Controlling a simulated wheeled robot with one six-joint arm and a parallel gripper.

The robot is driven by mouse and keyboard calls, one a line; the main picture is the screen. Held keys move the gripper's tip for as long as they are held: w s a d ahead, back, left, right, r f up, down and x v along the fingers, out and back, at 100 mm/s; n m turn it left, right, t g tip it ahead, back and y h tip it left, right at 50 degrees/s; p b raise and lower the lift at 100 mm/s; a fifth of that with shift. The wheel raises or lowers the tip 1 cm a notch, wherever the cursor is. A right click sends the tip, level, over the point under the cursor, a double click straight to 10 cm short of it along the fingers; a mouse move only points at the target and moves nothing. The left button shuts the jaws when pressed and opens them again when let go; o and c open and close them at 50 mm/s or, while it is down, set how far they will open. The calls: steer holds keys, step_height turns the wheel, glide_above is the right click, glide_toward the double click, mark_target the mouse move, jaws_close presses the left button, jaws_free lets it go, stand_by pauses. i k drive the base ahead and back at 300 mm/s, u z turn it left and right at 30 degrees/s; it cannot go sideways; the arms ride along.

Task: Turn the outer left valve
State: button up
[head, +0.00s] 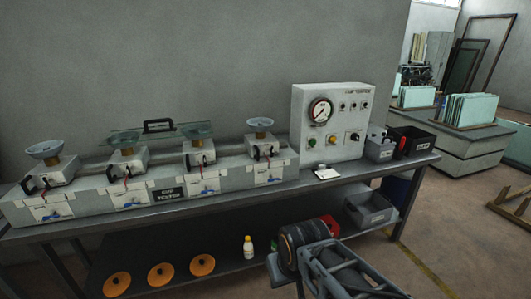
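A long grey test bench unit (95,202) stands on a dark table against the wall. Its front carries a row of small blue valve handles on white plates. The outer left valve (52,214) is at the far left end, low on the front; its handle looks roughly level, but it is too small to be sure. More blue valves follow to the right: one beside it (132,204), another (208,190) and one at the right end (270,179). My arm shows at the bottom centre, well right of and apart from the outer left valve. I cannot make out my gripper's fingers.
Suction cups on boxes (45,150) stand above the valves. A control box with a gauge (331,122) stands right. Orange discs (161,275) and a bottle (248,247) sit on the lower shelf.

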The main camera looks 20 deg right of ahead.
mark_target(51, 217)
steer(key=u, duration=0.55)
steer(key=k, duration=1.3)
steer(key=u, duration=1.3)
steer(key=i, duration=1.1)
steer(key=u, duration=0.85)
steer(key=i, duration=1.85)
steer(key=z, duration=0.75)
steer(key=i, duration=1)
steer(key=z, duration=1.3)
steer(key=i, duration=0.45)
steer(key=z, duration=0.4)
